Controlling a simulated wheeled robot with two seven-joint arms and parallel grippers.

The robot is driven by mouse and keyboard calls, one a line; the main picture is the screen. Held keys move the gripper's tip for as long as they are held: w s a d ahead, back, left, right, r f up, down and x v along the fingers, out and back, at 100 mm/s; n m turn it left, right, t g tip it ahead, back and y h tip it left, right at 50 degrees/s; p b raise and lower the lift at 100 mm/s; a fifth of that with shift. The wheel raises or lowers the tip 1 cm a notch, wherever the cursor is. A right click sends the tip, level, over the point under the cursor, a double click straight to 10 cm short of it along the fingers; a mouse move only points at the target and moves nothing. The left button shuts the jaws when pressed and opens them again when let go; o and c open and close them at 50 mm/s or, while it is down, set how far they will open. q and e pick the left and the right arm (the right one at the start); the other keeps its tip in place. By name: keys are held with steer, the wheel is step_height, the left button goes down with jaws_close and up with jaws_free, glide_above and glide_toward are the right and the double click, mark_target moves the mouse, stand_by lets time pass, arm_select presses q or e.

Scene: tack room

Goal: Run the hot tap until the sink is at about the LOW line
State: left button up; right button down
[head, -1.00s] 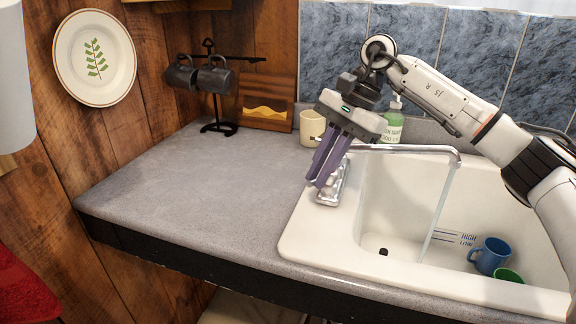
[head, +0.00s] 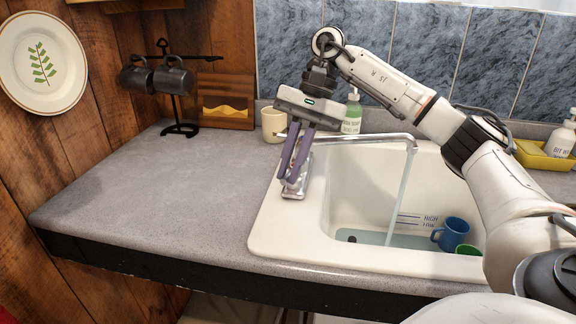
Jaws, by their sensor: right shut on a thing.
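The white sink (head: 285,240) is set in the grey counter. Its chrome tap spout (head: 360,136) reaches over the basin, and a stream of water (head: 400,190) falls from its tip. Shallow bluish water (head: 385,239) covers the basin floor. The HIGH and LOW marks (head: 410,219) show on the back wall; the water's edge looks close to the LOW line. My right gripper (head: 293,178) points down at the tap's metal base (head: 294,189) on the left rim, shut on a tap handle mostly hidden by its fingers. My left gripper is out of view.
A blue mug (head: 451,233) and a green cup (head: 467,249) stand in the basin's right. A cream mug (head: 272,125) and green soap bottle (head: 352,112) stand behind the tap. A yellow caddy (head: 540,156) is at right. The left counter is clear.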

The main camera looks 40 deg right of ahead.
steer(key=c, duration=1.8)
jaws_free()
steer(key=shift+p+v, duration=1.9)
steer(key=shift+v, duration=3.25)
